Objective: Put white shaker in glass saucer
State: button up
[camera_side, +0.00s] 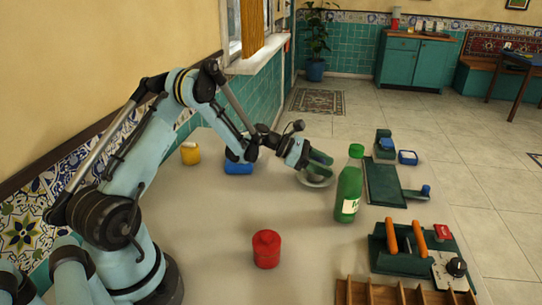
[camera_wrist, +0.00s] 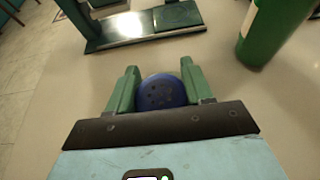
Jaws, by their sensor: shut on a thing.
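My gripper (camera_side: 319,166) is low over the far middle of the table, above the glass saucer (camera_side: 316,181). In the wrist view, the green fingers sit on both sides of a dark blue round top with small holes, the top of the shaker (camera_wrist: 162,92). My gripper is shut on it. The shaker's white body is hidden below the top in the wrist view and behind the fingers in the side view. The saucer is partly covered by the gripper, so I cannot tell whether the shaker touches it.
A green bottle (camera_side: 348,192) stands close right of the saucer. A blue container (camera_side: 238,167) and a yellow jar (camera_side: 190,154) are to the left. A red jar (camera_side: 266,250) stands in front. Green equipment (camera_side: 384,185) and a wooden compartment tray (camera_side: 400,294) line the right side. The middle is clear.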

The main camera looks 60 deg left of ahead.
jog(key=shift+f, duration=0.15)
jog(key=o, duration=1.1)
